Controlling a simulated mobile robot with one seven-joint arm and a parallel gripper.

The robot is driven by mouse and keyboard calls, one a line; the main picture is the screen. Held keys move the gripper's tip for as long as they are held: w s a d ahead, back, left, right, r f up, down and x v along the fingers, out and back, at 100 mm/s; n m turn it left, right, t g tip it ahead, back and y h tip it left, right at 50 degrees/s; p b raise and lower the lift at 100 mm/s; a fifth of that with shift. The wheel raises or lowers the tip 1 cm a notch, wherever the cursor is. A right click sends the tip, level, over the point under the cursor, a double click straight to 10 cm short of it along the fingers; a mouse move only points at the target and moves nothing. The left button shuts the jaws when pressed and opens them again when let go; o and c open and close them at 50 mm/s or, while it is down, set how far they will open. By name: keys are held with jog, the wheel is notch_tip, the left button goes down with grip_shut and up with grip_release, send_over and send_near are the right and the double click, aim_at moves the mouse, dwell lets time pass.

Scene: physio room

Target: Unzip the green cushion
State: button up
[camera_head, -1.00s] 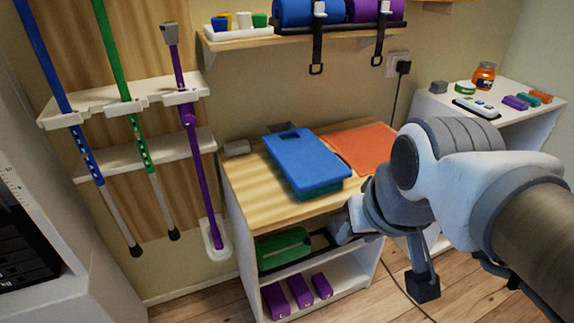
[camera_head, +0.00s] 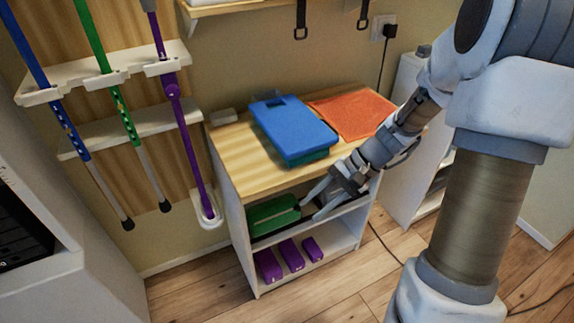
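The green cushion (camera_head: 272,214) lies on the upper shelf of the wooden-topped unit, below the tabletop. No zip or pull tab can be made out at this size. My gripper (camera_head: 311,208) is at the front of that shelf, just right of the cushion, pointing down and left. Its two fingers look spread apart with nothing seen between them. I cannot tell whether a finger touches the cushion.
A blue case (camera_head: 292,127) and an orange mat (camera_head: 352,114) lie on the tabletop (camera_head: 237,158). Several purple blocks (camera_head: 291,255) sit on the lower shelf. Walking sticks (camera_head: 176,105) hang in a rack at left. A cable hangs behind my arm.

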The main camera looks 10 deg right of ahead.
jog(key=w+d+f+m+t+y, duration=0.2)
jog(key=w+f+m+t+y, duration=0.1)
jog(key=f+m, duration=0.3)
jog(key=w+d+f+m+t+y, duration=0.25)
jog(key=f+m, duration=0.25)
jog(key=f, duration=0.4)
jog(key=m+t+h, duration=0.5)
jog(key=m+t, duration=0.6)
jog(key=m, duration=0.2)
send_near(299, 208)
jog(key=shift+g, duration=0.25)
jog(key=b+x, duration=0.4)
jog(key=x, duration=0.6)
jog(key=shift+w+d, duration=0.1)
jog(key=shift+w, duration=0.05)
grip_shut()
